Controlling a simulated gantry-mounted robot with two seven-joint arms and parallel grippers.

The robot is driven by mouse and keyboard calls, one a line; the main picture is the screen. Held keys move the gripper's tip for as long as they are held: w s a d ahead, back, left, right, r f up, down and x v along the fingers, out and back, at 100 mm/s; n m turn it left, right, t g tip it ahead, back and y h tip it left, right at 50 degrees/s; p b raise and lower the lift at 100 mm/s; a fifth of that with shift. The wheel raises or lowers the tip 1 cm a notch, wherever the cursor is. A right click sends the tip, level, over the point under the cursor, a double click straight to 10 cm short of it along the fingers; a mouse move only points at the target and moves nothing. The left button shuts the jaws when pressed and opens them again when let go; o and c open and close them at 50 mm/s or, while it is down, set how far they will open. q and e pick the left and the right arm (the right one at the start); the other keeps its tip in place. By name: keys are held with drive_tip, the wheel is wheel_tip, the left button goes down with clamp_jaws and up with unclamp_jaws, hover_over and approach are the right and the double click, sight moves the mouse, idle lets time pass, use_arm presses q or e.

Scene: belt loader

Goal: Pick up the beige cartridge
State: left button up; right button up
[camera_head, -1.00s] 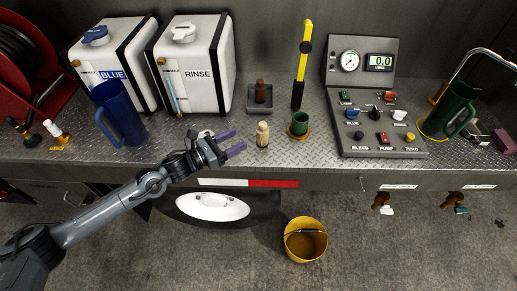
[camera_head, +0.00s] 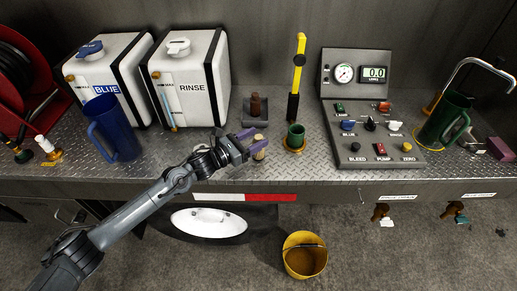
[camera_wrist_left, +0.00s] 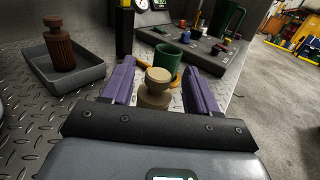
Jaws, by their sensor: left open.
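The beige cartridge (camera_head: 259,150) stands upright on the metal deck, left of the green cup. In the left wrist view the beige cartridge (camera_wrist_left: 154,90) stands between the two purple fingers of my left gripper (camera_wrist_left: 160,85), with gaps visible at its sides. In the head view my left gripper (camera_head: 254,143) is open around the cartridge, and its fingers hide part of it. The cartridge's lower part is hidden in the wrist view by the gripper body. My right gripper is not in view.
A brown cartridge (camera_head: 256,104) stands in a grey tray (camera_head: 246,120) behind. The green cup (camera_head: 295,137) is close on the right, with a yellow-black tool (camera_head: 298,75) behind it. The control panel (camera_head: 350,160) lies further right. A blue pitcher (camera_head: 116,130) stands left.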

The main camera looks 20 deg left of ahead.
use_arm(q)
drive_tip(key=shift+x, duration=0.95)
drive_tip(key=shift+a, duration=0.1)
clamp_jaws()
